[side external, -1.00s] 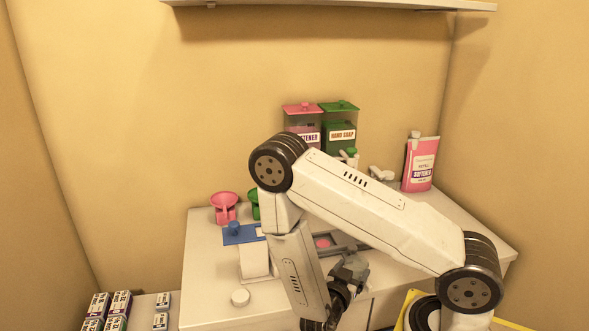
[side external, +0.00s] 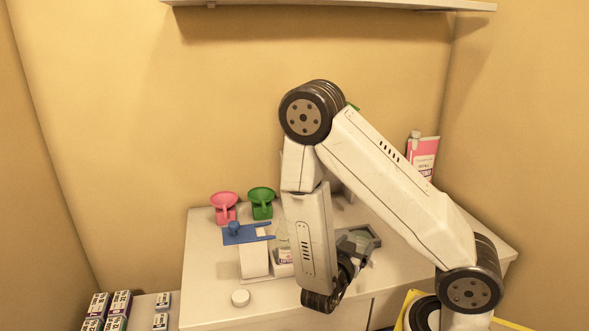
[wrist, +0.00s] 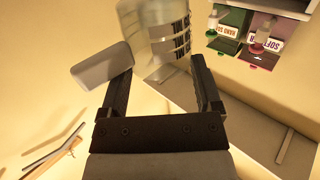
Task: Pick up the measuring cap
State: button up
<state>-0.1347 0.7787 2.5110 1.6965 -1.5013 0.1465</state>
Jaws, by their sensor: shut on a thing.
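A flat grey piece (wrist: 101,66) shows beside the left finger. In the side external view my forearm and wrist cover much of the gripper, and I cannot make out the cap clearly there.
Pink (side external: 224,206) and green (side external: 262,203) scoops stand behind a blue-topped white stand (side external: 254,258). A pink softener pack (side external: 424,155) stands at the back right. A shelf (side external: 330,4) hangs above.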

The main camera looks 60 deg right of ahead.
jog(key=shift+r, duration=1.05)
